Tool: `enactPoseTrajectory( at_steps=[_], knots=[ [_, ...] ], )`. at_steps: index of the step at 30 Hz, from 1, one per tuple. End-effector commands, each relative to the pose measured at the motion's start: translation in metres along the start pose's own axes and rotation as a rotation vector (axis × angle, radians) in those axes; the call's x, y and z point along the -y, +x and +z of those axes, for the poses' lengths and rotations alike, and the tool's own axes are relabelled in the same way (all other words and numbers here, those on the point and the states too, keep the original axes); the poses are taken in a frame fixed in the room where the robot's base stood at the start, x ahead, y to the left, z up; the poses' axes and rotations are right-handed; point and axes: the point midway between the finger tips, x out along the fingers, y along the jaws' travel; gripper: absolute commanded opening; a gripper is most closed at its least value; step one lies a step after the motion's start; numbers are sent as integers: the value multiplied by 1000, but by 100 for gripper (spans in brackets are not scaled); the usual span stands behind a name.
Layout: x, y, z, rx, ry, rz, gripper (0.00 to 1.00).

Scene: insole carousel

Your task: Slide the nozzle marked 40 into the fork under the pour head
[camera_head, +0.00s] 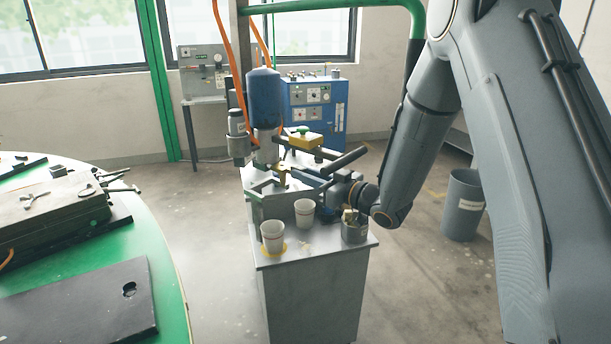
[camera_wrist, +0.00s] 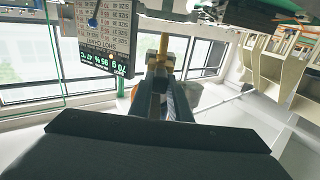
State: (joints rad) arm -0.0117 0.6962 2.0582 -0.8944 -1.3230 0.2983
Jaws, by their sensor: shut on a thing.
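The pour head, a blue cylinder (camera_head: 265,97) with a grey neck (camera_head: 266,150), stands over the grey cabinet in the head view. My gripper (camera_head: 290,174) reaches in from the right, just below that neck. In the wrist view my gripper (camera_wrist: 160,78) is shut on a small brass nozzle (camera_wrist: 163,46), which sits close under a pale round part (camera_wrist: 166,9) at the top edge. I cannot read a number on the nozzle. The fork is not clearly visible, so I cannot tell whether the nozzle touches it.
Two pale cups (camera_head: 272,237) (camera_head: 305,213) and a grey pot (camera_head: 355,227) of small items stand on the cabinet top (camera_head: 325,246) near my wrist. A green round table (camera_head: 163,264) is at left. A display panel (camera_wrist: 105,38) hangs close by in the wrist view.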

Motion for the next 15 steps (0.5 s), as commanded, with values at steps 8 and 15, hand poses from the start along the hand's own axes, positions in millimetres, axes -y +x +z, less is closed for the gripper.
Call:
enactPoseTrajectory(
  at_steps=[8, 15],
  knots=[
    [0, 7, 0, -1, -1, 0, 0],
    [0, 12, 0, -1, -1, -1, 0]
  ],
)
